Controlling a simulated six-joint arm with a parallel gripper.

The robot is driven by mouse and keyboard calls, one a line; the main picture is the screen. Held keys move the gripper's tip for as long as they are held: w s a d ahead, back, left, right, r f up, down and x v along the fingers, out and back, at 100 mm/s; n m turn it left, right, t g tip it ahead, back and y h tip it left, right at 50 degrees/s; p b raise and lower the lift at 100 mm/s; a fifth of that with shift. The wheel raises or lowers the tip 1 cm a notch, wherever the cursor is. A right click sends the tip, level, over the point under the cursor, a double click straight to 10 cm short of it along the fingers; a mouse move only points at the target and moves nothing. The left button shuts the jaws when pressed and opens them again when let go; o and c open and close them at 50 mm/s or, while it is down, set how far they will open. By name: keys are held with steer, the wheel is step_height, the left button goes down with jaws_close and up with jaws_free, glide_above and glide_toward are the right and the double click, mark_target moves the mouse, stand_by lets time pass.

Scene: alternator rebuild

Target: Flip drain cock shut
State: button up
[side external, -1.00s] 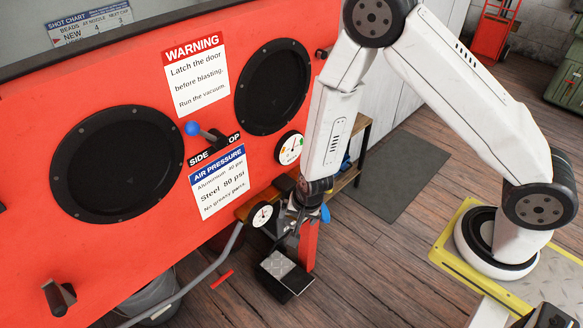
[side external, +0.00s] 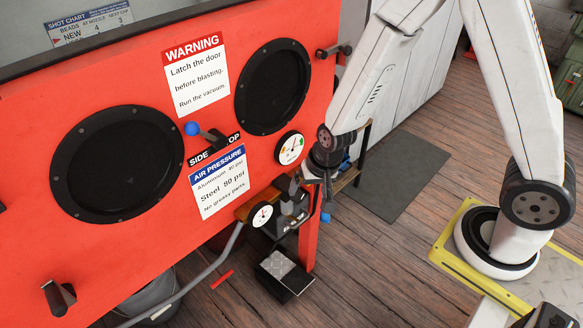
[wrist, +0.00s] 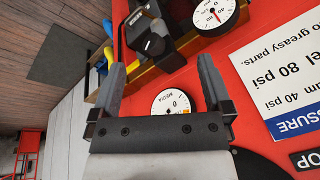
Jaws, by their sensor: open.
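My gripper (side external: 312,188) is open and empty in front of the red cabinet's lower right corner. In the wrist view its two fingers (wrist: 162,72) stand well apart. A black air regulator unit (side external: 288,215) with a round gauge (side external: 262,215) sits just below and left of the gripper. The wrist view shows the unit's black body and knob (wrist: 154,45) beyond the fingertips, with no contact visible. A small blue piece (side external: 325,217) hangs below the gripper; I cannot tell whether it is the drain cock's handle. The cock's position cannot be made out.
A grey hose (side external: 215,275) runs below the unit. A black box (side external: 285,275) stands below it.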

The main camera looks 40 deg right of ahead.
steer(key=shift+s+d+r+n, duration=0.3)
steer(key=shift+s+r+n, duration=0.1)
steer(key=shift+r, duration=0.35)
steer(key=shift+s+d+r+n, duration=0.3)
steer(key=shift+d+r+n, duration=0.1)
steer(key=shift+r, duration=0.3)
steer(key=shift+s+d+r+n, duration=0.25)
steer(key=shift+s+r+n, duration=0.15)
steer(key=shift+r, duration=0.35)
